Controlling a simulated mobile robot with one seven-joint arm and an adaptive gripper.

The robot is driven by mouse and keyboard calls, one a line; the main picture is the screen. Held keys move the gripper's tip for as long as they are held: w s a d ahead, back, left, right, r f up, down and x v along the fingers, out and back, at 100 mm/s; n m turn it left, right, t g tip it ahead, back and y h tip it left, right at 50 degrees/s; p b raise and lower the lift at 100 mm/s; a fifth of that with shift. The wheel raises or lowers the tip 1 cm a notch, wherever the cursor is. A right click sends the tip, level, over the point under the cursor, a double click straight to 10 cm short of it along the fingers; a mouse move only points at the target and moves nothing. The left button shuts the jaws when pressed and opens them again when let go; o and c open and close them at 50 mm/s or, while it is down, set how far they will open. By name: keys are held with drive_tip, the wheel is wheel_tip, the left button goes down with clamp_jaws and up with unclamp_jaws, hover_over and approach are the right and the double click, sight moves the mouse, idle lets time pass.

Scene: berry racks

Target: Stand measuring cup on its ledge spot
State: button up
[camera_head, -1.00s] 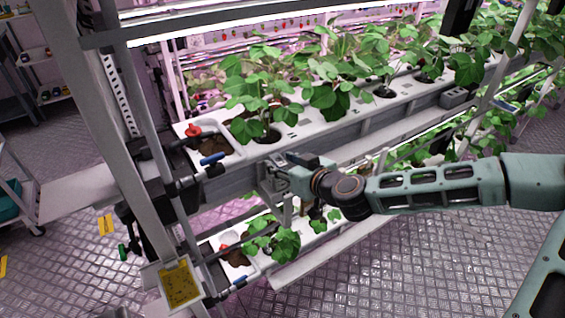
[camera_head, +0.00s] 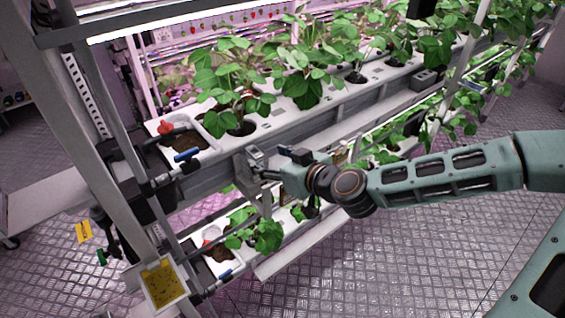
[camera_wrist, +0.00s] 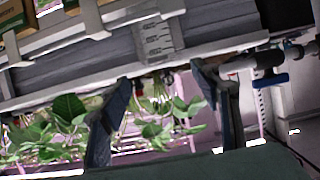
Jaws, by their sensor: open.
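A small pale, grey-looking container with dark horizontal marks, which looks like the measuring cup (camera_wrist: 158,40), is at the rack's ledge (camera_wrist: 222,48) in the wrist view. It lies ahead of and between my two fingertips, with a gap visible. In the head view the likely cup (camera_head: 254,155) is a small grey shape at the rack's front side, just beyond my fingers. My gripper (camera_head: 262,174) is open and empty there. Both fingers of my gripper (camera_wrist: 164,76) show spread apart in the wrist view. The cup's exact seating is too small to tell.
A planter trough (camera_head: 215,157) with leafy plants runs above. A blue-handled valve (camera_head: 187,155) is left of my gripper, and it also shows in the wrist view (camera_wrist: 276,80). Lower plants (camera_head: 268,236) hang below.

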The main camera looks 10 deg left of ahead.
drive_tip(key=shift+b+v, duration=1.6)
drive_tip(key=shift+v, duration=1.3)
